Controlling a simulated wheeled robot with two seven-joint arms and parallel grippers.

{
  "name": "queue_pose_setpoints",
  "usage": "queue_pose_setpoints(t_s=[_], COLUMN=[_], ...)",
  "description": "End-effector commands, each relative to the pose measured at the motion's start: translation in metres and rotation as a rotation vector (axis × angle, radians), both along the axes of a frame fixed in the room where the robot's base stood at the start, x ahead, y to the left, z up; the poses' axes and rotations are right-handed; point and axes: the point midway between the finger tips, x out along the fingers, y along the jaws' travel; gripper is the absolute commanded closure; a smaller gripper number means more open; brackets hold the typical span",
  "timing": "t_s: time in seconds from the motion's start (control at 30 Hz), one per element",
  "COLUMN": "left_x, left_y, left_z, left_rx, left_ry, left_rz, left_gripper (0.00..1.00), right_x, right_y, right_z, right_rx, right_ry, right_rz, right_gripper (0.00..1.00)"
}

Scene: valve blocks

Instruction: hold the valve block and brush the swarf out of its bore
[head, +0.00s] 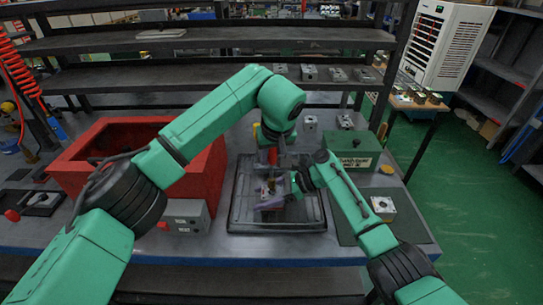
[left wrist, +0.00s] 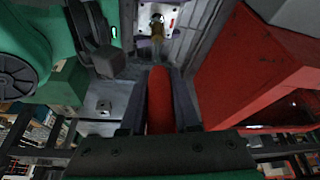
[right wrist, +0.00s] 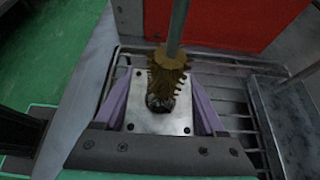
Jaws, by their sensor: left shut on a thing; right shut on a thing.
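My left gripper (left wrist: 158,115) is shut on the red handle (left wrist: 160,98) of a brush. The brush points down, with its brown bristles (right wrist: 165,72) over the bore in the right wrist view. My right gripper (right wrist: 160,115) has purple fingers shut on the sides of a silvery valve block (right wrist: 145,118). The block's top face is up, with small holes near its corners. The bristles' lower end overlaps the dark bore mouth (right wrist: 159,103); I cannot tell how deep it reaches. In the head view the block sits over the dark tray (head: 240,205), partly hidden by my right gripper.
A red bin (head: 85,147) stands left of the tray, with a grey switch box (head: 185,216) in front. A green box (head: 355,150) stands at the right. Another block (head: 383,208) lies on the green mat (head: 352,232). More blocks (head: 310,123) stand behind.

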Motion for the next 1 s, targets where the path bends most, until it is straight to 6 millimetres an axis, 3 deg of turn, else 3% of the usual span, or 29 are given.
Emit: queue_pose_setpoints(t_s=[1.0], left_x=[-0.001], left_y=[0.0], left_z=[-0.038], left_rx=[0.001], left_ry=[0.004], left_rz=[0.001], left_gripper=[1.0], right_x=[-0.001], right_y=[0.0], right_z=[0.0], right_rx=[0.0], right_ry=[0.002], right_rz=[0.002], right_gripper=[1.0])
